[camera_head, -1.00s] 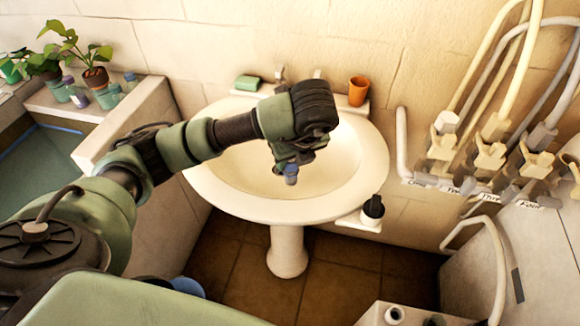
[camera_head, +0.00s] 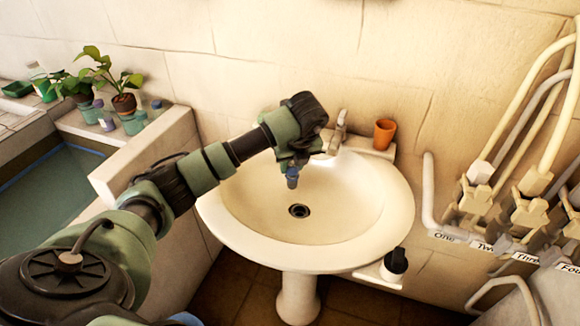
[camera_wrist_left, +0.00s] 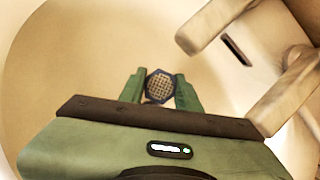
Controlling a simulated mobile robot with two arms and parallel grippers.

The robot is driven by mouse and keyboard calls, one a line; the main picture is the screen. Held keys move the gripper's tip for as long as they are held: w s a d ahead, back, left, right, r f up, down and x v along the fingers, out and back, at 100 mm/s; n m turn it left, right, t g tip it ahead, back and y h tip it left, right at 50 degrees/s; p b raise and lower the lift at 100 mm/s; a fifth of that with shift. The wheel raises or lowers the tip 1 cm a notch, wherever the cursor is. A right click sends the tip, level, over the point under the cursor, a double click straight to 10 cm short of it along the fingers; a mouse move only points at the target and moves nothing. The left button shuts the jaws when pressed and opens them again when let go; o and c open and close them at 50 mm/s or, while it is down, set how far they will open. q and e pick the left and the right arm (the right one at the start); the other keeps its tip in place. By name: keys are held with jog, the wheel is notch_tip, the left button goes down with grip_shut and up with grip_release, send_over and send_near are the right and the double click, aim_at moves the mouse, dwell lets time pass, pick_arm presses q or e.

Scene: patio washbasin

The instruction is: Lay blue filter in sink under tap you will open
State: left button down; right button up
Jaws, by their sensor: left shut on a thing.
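The blue filter (camera_head: 292,178) hangs below my left gripper (camera_head: 292,166), which is shut on it over the left part of the sink (camera_head: 345,225). In the left wrist view the filter (camera_wrist_left: 159,86) shows a blue rim and a meshed face between the green fingers of the left gripper (camera_wrist_left: 160,92). The pale basin lies below. The tap (camera_head: 339,132) stands on the sink's back edge, right of the gripper; the left wrist view shows pale tap parts (camera_wrist_left: 220,25) at upper right. My right gripper is not in view.
An orange cup (camera_head: 384,134) stands on the sink's back right ledge. The dark drain (camera_head: 299,210) is clear. A black-topped bottle (camera_head: 396,262) is at the front right. Pipes with labelled valves (camera_head: 528,212) line the right wall. Potted plants (camera_head: 124,103) stand at left.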

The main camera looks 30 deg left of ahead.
pick_arm(q)
jog(key=x, duration=0.2)
jog(key=p+x, duration=0.1)
jog(key=shift+w+a+f, duration=0.2)
jog(key=shift+w+a, duration=0.15)
jog(key=shift+a, duration=0.1)
jog(key=shift+f, duration=0.2)
jog(key=shift+f, duration=0.1)
jog(key=c, duration=1)
grip_release()
jog(key=b+v, duration=0.1)
jog(key=v, duration=1.1)
